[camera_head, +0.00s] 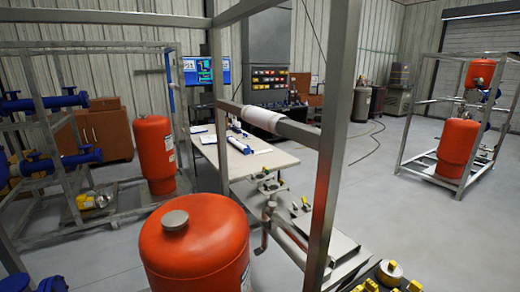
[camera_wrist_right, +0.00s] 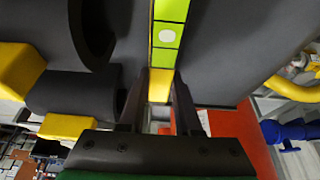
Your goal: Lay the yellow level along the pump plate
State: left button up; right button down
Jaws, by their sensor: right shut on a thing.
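In the right wrist view my right gripper (camera_wrist_right: 157,102) is shut on the yellow level (camera_wrist_right: 160,82), a narrow bar with bright yellow-green sections and a pale round spot. The level runs away from between the dark fingers toward the top edge, and its far end is cut off. Neither gripper shows in the head view. A flat grey metal plate (camera_head: 345,243) lies inside the near frame in the head view; I cannot tell whether it is the pump plate. I cannot tell whether the level touches anything beneath it.
A grey steel frame (camera_head: 335,130) stands close in front, with an orange tank (camera_head: 195,245) at its left. Yellow-topped fittings (camera_head: 390,272) sit at bottom right. A work table (camera_head: 250,155) stands behind. Dark grey bodies and yellow blocks (camera_wrist_right: 18,68) crowd the wrist view. Open floor lies right.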

notch_tip(320, 180, up, 5)
jog(key=p, duration=0.5)
jog(key=shift+r, duration=1)
